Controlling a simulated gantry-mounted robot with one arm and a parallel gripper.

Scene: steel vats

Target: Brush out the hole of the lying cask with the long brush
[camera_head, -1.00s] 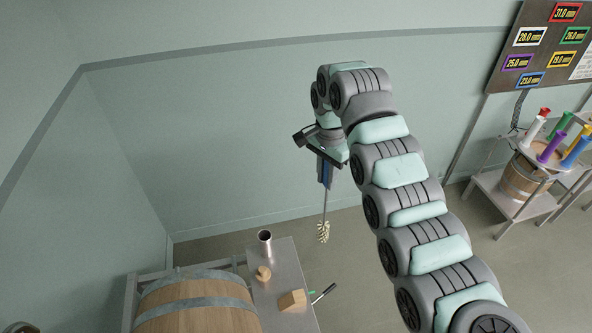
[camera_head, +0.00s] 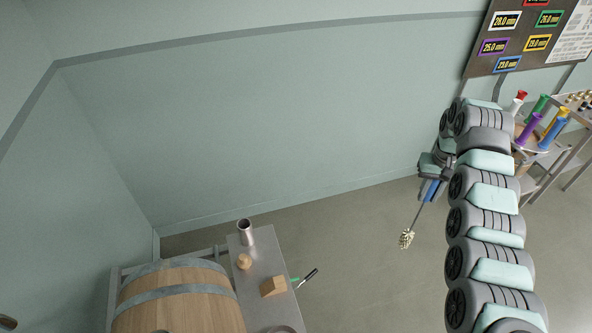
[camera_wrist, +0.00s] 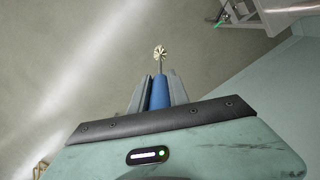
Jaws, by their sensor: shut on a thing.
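The lying cask (camera_head: 185,300) is a wooden barrel with grey hoops, at the lower left of the head view and cut off by the bottom edge. A small dark spot on its side at the bottom edge may be its hole; I cannot tell. My gripper (camera_head: 431,186) is to the right of the cask, well apart from it, over open floor. It is shut on the blue handle of the long brush (camera_head: 407,238). The brush hangs tilted, its pale bristle head down and to the left. In the wrist view, the bristle head (camera_wrist: 160,53) shows beyond my gripper (camera_wrist: 158,88).
A steel bench (camera_head: 262,262) beside the cask bears a metal cup (camera_head: 245,232), a wooden bung (camera_head: 243,262) and a wooden block (camera_head: 273,286). A stand with coloured cylinders (camera_head: 530,130) is behind my arm. A size board (camera_head: 520,40) hangs at the upper right.

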